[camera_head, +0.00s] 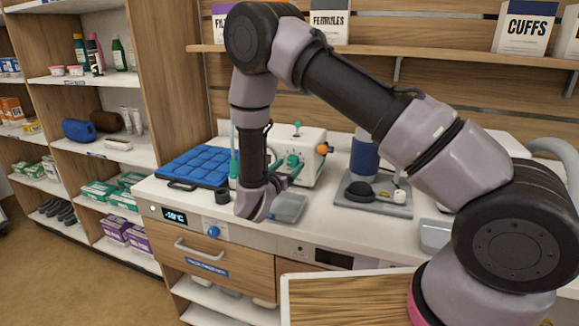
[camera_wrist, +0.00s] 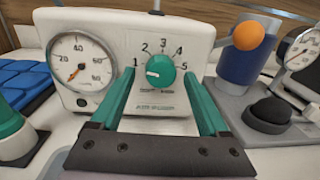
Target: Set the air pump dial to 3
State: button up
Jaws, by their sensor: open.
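The air pump is a white box on the counter in the head view (camera_head: 312,143); it fills much of the wrist view (camera_wrist: 207,28). Its round green dial (camera_wrist: 161,68) has numbers 1 to 5 arched around it. The dial's white pointer mark points left, roughly toward or just below the 1. My gripper (camera_wrist: 159,80) is open, its green fingers one on each side of the dial, in front of the pump's face. I cannot tell whether they touch it. In the head view my gripper (camera_head: 281,171) partly hides the pump front.
A round gauge (camera_wrist: 81,63) is left of the dial. An orange knob (camera_wrist: 248,35) sticks out at the pump's right. A blue folded pad (camera_head: 193,165) lies left of the pump. A grey base with a blue cylinder (camera_head: 364,157) stands to the right. A grey tray (camera_head: 289,208) lies in front.

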jog(key=shift+w+d, duration=0.1)
jog(key=shift+w, duration=0.1)
grip_shut()
